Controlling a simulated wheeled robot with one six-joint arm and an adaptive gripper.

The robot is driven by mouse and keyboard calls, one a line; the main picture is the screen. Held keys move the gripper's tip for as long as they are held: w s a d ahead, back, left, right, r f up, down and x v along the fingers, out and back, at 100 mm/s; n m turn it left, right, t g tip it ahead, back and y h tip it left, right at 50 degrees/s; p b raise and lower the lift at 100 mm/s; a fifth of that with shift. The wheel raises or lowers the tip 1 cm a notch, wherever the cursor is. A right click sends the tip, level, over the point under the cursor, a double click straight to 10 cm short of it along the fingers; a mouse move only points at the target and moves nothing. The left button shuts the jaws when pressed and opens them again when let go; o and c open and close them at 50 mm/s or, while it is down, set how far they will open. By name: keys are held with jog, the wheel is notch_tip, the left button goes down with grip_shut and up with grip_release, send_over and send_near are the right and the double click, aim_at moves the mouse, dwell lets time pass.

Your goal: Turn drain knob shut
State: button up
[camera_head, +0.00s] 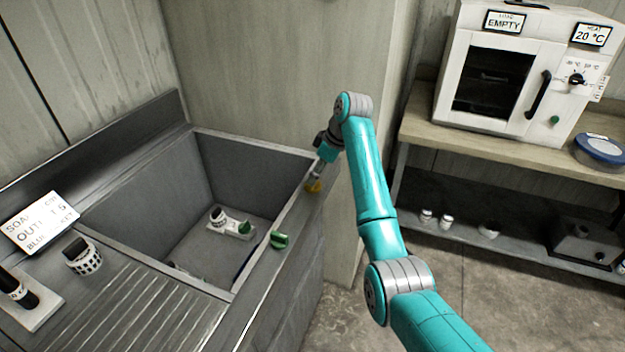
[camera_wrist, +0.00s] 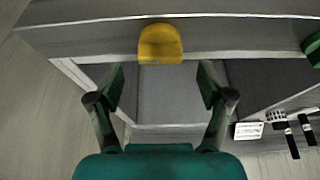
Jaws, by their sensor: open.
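A yellow knob (camera_head: 313,187) sits on the sink's right rim, just below my gripper (camera_head: 320,171) in the head view. In the wrist view the yellow knob (camera_wrist: 160,43) is rounded and lies beyond my gripper (camera_wrist: 160,84), centred between its two fingers. The fingers are wide apart with nothing between them, and they do not appear to touch the knob. A green knob (camera_head: 279,240) is nearer on the same rim; part of it shows at the right edge of the wrist view (camera_wrist: 313,47). No label tells which knob is for the drain.
The grey sink (camera_head: 220,165) holds a small plate with a white-and-black item and a green part (camera_head: 232,225). A sign (camera_head: 40,222) and a dark-topped checkered item (camera_head: 82,256) stand left. An oven (camera_head: 510,75) and a blue-rimmed tub (camera_head: 600,150) stand on the right bench.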

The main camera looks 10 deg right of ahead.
jog(key=shift+x, duration=2.05)
jog(key=c, duration=1.2)
